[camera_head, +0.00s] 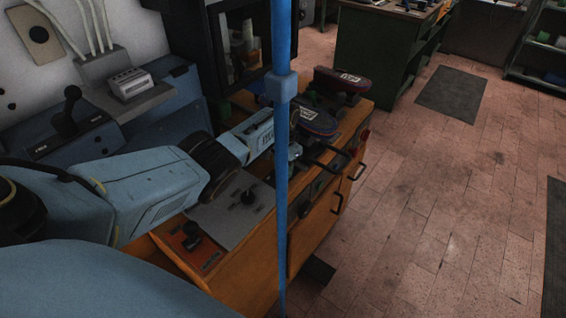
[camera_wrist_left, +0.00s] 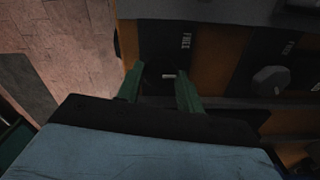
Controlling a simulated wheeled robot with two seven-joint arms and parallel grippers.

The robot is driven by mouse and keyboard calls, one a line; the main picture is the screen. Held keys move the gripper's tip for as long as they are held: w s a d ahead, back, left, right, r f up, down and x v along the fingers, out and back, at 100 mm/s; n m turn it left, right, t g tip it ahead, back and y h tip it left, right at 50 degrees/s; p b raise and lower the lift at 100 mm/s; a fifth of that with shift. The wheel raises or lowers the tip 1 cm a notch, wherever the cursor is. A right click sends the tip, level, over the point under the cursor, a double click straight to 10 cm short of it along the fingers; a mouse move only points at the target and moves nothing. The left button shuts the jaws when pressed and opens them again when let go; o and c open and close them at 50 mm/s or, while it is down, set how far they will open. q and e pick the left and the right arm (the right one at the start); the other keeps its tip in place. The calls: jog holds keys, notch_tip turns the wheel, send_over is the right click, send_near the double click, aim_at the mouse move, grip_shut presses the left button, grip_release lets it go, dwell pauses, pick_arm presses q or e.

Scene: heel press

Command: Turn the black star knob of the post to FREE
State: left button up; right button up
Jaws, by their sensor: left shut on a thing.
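In the left wrist view the two green fingers of my left gripper (camera_wrist_left: 158,80) stand on either side of a dark knob (camera_wrist_left: 166,74) with a pale mark on it. The knob is mostly in shadow, so its star shape is hard to make out. A FREE label (camera_wrist_left: 186,41) is on the black plate beside it. In the head view my left arm reaches over the wooden bench (camera_head: 235,272). Its gripper (camera_head: 297,153) is partly hidden behind a blue pole by the bench's front, and the held knob cannot be made out there. My right gripper is not in view.
A second grey knob (camera_wrist_left: 270,80) with its own FREE label (camera_wrist_left: 288,48) sits to the right. The thin blue upright pole (camera_head: 282,200) crosses the head view. Shoes (camera_head: 343,80) stand on the bench. The tiled floor (camera_head: 440,190) to the right is mostly clear.

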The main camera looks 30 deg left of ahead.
pick_arm(q)
jog(key=n+p, duration=0.1)
jog(key=n, duration=0.3)
jog(key=shift+n, duration=2.3)
jog(key=shift+w, duration=0.1)
jog(key=o, duration=1)
jog(key=shift+r+p, duration=0.1)
jog(key=shift+p, duration=0.25)
